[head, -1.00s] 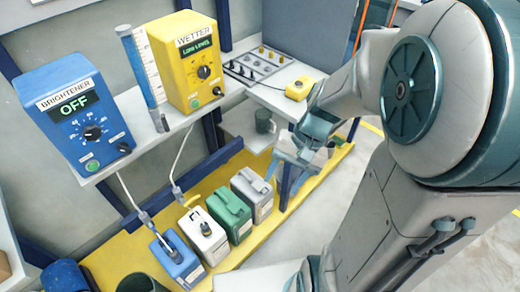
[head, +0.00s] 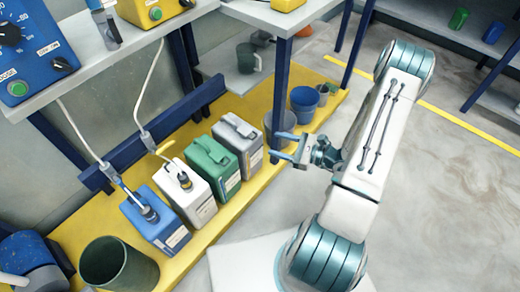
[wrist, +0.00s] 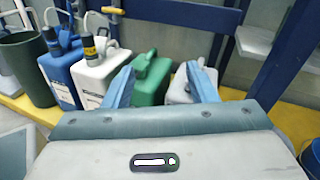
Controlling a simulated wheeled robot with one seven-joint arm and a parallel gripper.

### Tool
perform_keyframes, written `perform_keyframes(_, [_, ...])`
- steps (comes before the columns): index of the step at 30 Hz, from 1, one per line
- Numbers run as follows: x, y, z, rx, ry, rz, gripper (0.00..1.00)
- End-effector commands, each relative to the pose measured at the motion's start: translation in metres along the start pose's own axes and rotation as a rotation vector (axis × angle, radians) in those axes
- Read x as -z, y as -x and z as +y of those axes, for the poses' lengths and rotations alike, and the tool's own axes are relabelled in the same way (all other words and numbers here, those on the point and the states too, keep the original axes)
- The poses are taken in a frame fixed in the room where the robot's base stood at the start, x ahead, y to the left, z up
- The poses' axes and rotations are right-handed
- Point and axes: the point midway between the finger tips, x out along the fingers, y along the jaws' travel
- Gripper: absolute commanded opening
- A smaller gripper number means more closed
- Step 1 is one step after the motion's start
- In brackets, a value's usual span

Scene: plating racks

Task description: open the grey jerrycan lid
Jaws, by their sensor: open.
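The grey jerrycan (head: 240,148) stands upright at the right end of a row of jerrycans. Its top, with a grey handle (head: 238,125), faces up; I cannot clearly make out the lid. My gripper (head: 281,148) is open and empty, just right of the grey jerrycan and apart from it, with its fingers pointing towards it. In the wrist view my gripper (wrist: 162,84) has its fingers spread, with the green jerrycan (wrist: 151,76) behind and between them. The grey jerrycan (wrist: 180,88) is partly hidden there behind the right finger.
The white jerrycan (head: 199,203) and blue jerrycan (head: 160,236) have hoses in their tops. They stand on a yellow platform (head: 88,215) with a dark bin (head: 117,266). A dark blue post (head: 281,85) rises behind my gripper, near a grey bucket (head: 286,124).

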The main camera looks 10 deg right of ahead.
Motion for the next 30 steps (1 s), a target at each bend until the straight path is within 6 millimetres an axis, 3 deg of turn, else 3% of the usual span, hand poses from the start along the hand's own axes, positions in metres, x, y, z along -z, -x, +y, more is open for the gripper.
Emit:
perform_keyframes(1, [0.034, 0.005, 0.000, 0.069, -0.042, -0.009, 0.52])
perform_keyframes(3, [0.061, 0.012, -0.003, 0.155, -0.082, -0.017, 0.52])
perform_keyframes(6, [0.089, 0.020, -0.006, 0.248, -0.125, -0.023, 0.52])
perform_keyframes(9, [0.105, 0.025, -0.007, 0.306, -0.149, -0.025, 0.52])
perform_keyframes(13, [0.113, 0.024, -0.009, 0.335, -0.160, -0.026, 0.52])
perform_keyframes(17, [0.114, 0.010, -0.014, 0.334, -0.160, -0.026, 0.52])
perform_keyframes(30, [0.115, -0.075, -0.043, 0.332, -0.158, -0.025, 0.52])
